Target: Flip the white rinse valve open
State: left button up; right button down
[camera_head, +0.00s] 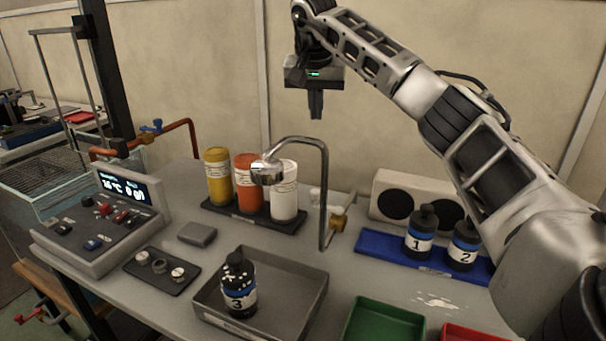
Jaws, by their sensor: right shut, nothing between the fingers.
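A small valve fitting (340,217) with brass-coloured and pale parts stands at the back of the bench, just behind the tall chrome faucet pipe (324,205). The pipe partly hides it, and I cannot make out its handle position. The faucet's spout head (267,172) hangs to the left, in front of a white cylinder. My right gripper (316,112) points down with its fingers shut and empty. In the picture it is above the faucet, apart from the fitting. My left gripper is not in view.
A black bottle marked 3 (239,287) stands in a grey tray (316,301). Bottles 1 (420,238) and 2 (463,246) stand on a blue tray (381,245). Yellow (218,177), orange (247,190) and white (284,196) cylinders stand near the faucet. A control panel (111,213) is left.

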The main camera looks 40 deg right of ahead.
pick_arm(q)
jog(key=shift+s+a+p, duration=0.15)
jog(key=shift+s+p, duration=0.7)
pick_arm(e)
jog(key=s+a+x, duration=0.1)
jog(key=x, duration=0.8)
jog(key=s+a+f+x, duration=0.1)
jog(key=s+x, duration=0.1)
jog(key=x, duration=0.7)
jog(key=shift+a+f, duration=0.2)
jog(key=shift+f, duration=0.15)
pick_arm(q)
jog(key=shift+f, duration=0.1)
